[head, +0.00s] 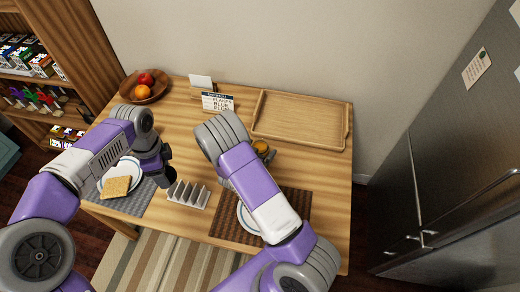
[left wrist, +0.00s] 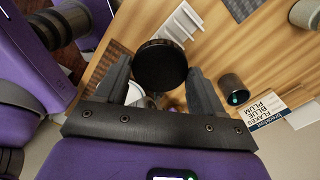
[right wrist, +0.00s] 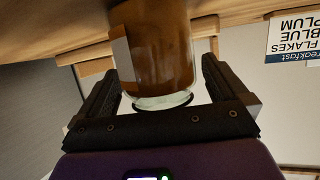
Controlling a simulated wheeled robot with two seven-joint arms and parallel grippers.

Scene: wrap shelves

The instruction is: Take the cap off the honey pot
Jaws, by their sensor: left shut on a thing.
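The honey pot (head: 262,147) is a glass jar with amber-brown contents, standing on the table and partly hidden by my right arm in the head view. In the right wrist view the jar (right wrist: 155,50) shows close up with a clear glass rim and no cap on it. My right gripper (right wrist: 160,75) has its fingers spread on either side of the jar, with a gap at one finger. My left gripper (left wrist: 160,75) is shut on a dark round cap (left wrist: 160,65). In the head view my left gripper (head: 168,170) is left of the pot, apart from it.
A white rack (head: 188,193) stands between two placemats with plates. A fruit bowl (head: 145,87), a breakfast box (head: 217,102) and a wooden tray (head: 300,118) are at the back. A dark cylinder (left wrist: 233,90) stands near the box.

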